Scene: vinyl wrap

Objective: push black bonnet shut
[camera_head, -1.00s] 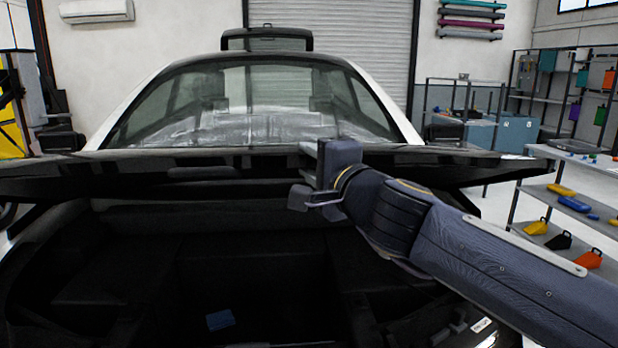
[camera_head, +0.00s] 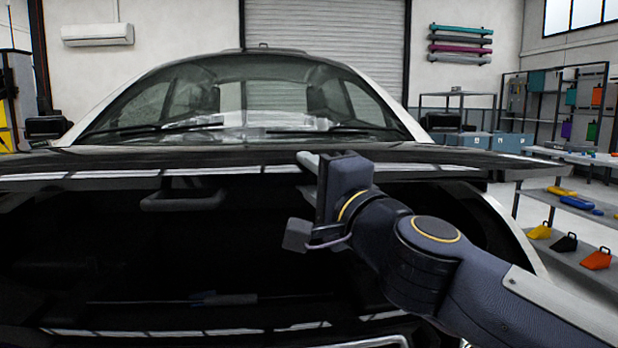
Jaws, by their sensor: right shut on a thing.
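The black bonnet (camera_head: 110,163) spans the view nearly edge-on in front of the windscreen, raised above a dark open bay (camera_head: 110,260). A dark handle-like loop (camera_head: 185,199) hangs below its front edge. My right gripper (camera_head: 308,200) is at the front edge, right of the middle, shut on the bonnet; one finger shows by the edge and the other below it. The exact contact is partly hidden by the gripper body. My left gripper is not in view.
The windscreen (camera_head: 250,95) is behind the bonnet. A shelf unit with yellow, black and orange items (camera_head: 597,259) stands at the right, beside the car. Blue-grey boxes (camera_head: 470,141) stand further back. Some floor shows between car and shelves.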

